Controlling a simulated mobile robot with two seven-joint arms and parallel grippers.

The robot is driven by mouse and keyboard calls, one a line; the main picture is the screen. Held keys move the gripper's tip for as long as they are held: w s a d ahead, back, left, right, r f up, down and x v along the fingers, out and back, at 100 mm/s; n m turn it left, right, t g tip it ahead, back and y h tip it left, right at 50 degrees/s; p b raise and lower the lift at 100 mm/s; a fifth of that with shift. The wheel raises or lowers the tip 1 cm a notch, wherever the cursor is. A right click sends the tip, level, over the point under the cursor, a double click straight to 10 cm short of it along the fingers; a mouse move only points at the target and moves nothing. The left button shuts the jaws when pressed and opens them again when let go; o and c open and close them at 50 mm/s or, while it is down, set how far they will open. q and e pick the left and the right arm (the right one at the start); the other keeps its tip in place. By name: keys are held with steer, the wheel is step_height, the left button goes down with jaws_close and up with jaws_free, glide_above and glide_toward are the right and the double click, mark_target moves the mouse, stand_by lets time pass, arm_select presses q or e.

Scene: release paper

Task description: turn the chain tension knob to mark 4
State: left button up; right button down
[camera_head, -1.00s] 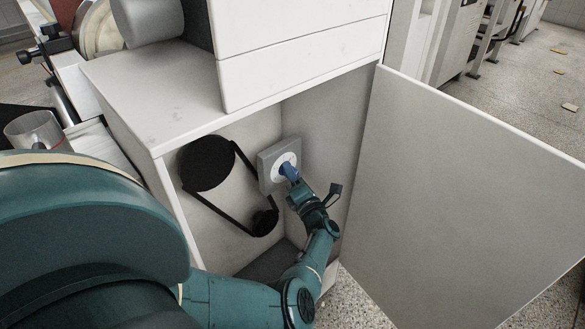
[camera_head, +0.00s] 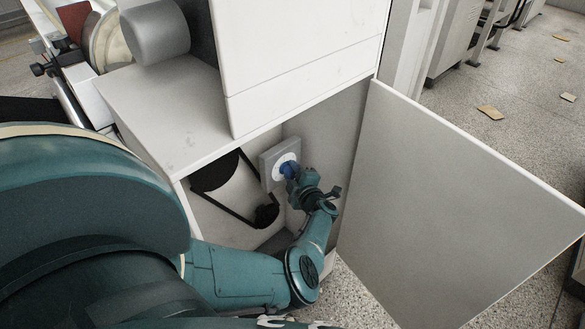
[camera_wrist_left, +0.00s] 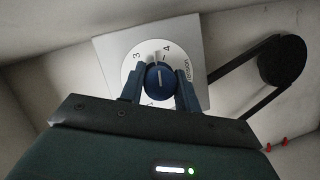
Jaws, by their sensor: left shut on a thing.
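The blue chain tension knob (camera_head: 288,170) sits on a white dial on a grey plate (camera_head: 268,170) inside the open cabinet. In the left wrist view the knob (camera_wrist_left: 159,80) is between the two blue fingers of my left gripper (camera_wrist_left: 160,92), which is shut on it. The dial (camera_wrist_left: 140,62) shows a 3 at upper left and a 4 at upper right. The knob's pale pointer line points up, between the 3 and the 4. The fingers hide the lower dial.
A black belt on two pulleys (camera_head: 236,195) runs beside the dial plate. The cabinet door (camera_head: 450,200) stands open at right.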

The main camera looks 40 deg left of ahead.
arm_select(q)
steer(key=m+g+p, duration=0.1)
steer(key=m, duration=0.1)
steer(key=shift+m+h, duration=0.3)
steer(key=shift+h, duration=0.1)
steer(key=shift+m+g, duration=0.4)
arm_select(e)
steer(key=shift+s+d+r+m, duration=0.15)
steer(key=shift+d+r+m, duration=0.05)
steer(key=shift+r, duration=0.4)
steer(key=shift+s+d+r+m, duration=0.1)
steer(key=shift+d+r+m, duration=0.1)
steer(key=shift+r, duration=0.4)
arm_select(q)
steer(key=shift+p, duration=0.3)
steer(key=o, duration=1)
steer(key=shift+d, duration=0.1)
